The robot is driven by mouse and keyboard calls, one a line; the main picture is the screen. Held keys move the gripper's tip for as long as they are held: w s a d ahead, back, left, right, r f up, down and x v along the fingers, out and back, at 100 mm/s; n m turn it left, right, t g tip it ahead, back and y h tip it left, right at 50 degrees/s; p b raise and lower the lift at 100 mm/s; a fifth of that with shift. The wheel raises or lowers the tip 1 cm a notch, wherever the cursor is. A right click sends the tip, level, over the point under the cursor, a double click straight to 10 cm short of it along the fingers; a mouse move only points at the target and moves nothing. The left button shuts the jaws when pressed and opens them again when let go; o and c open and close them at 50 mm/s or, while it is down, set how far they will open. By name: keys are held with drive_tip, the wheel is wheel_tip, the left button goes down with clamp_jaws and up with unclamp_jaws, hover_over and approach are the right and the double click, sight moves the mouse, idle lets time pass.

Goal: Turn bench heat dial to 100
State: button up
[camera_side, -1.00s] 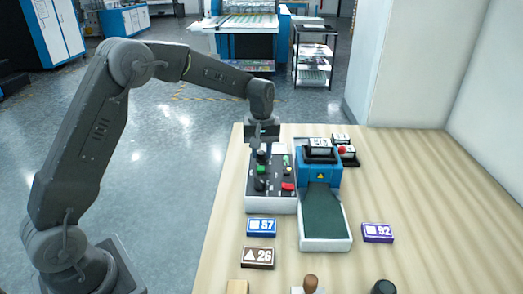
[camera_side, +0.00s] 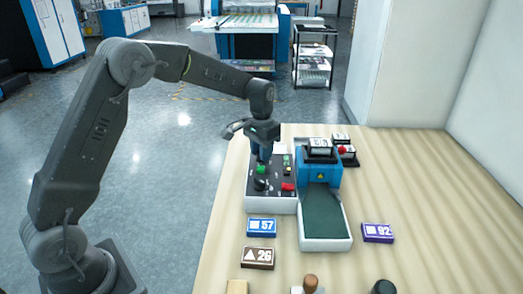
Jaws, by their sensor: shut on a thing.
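The control panel (camera_side: 254,207) is a dark-topped, white-sided box on the wooden bench. It carries a black knob (camera_side: 260,184), a green button (camera_side: 261,169) and a red switch (camera_side: 288,187). My gripper (camera_side: 264,160) points down over the far left part of the panel. It is shut on the bench heat dial there, which its fingers hide. The dial's scale and setting cannot be read. The blue laminating machine (camera_side: 318,172) stands right beside the panel, with a small display on top (camera_side: 320,145) too small to read surely.
A dark green bed (camera_side: 322,217) extends toward the front from the machine. Blue "57" (camera_side: 261,227), brown "26" (camera_side: 257,257) and purple "92" (camera_side: 377,232) blocks lie around it. A red-knobbed device (camera_side: 343,150) stands behind right. The bench's right side is clear.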

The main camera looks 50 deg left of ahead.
drive_tip(key=shift+m, duration=0.6)
drive_tip(key=o, duration=0.9)
wheel_tip(320, 180, up, 14)
drive_tip(key=shift+f, duration=0.1)
idle(0.5)
